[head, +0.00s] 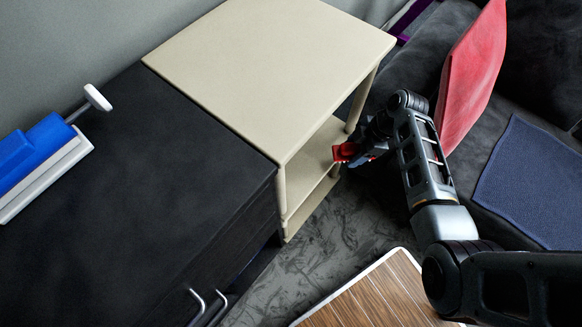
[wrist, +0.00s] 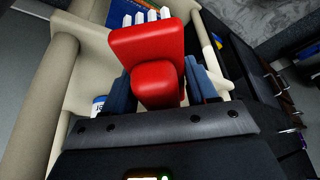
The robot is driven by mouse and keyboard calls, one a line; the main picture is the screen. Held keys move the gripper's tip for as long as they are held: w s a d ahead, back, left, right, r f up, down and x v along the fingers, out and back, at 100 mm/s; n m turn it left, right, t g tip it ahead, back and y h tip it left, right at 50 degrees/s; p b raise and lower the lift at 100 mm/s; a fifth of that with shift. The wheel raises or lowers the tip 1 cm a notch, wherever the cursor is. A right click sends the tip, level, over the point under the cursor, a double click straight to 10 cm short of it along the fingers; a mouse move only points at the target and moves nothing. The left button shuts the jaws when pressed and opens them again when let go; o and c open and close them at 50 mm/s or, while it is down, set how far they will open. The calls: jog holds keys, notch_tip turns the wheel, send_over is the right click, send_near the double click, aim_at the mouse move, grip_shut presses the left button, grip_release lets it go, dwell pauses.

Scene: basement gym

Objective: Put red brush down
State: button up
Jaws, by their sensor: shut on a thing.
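My gripper (wrist: 160,88) is shut on the red brush (wrist: 148,46), with a blue-padded finger on each side of its rounded red handle. White bristle tufts show at the brush's far edge in the wrist view. In the head view the red brush (head: 346,152) is at the open side of the cream shelf unit (head: 270,60), near its lower shelves. My gripper is partly hidden behind my arm there. I cannot tell whether the brush touches a shelf.
A black cabinet (head: 120,190) with a blue and white object (head: 42,160) on top stands left of the shelf unit. A dark sofa with a red cushion (head: 470,75) and a blue cloth (head: 535,180) is at the right. A wood-topped table (head: 375,295) is in front.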

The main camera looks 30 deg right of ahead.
jog(key=shift+w+a, duration=0.1)
jog(key=shift+a, duration=0.1)
jog(key=p, duration=0.2)
send_over(291, 168)
jog(key=d, duration=0.1)
jog(key=shift+s+d, duration=0.15)
jog(key=shift+s, duration=0.15)
jog(key=shift+w+a+f, duration=0.1)
jog(key=shift+w+a, duration=0.25)
jog(key=shift+a, duration=0.45)
jog(key=shift+d+f+b, duration=0.15)
jog(key=shift+f+b, duration=0.2)
jog(key=shift+f, duration=1.25)
jog(key=shift+f, duration=0.15)
jog(key=o, duration=0.9)
jog(key=shift+o, duration=0.2)
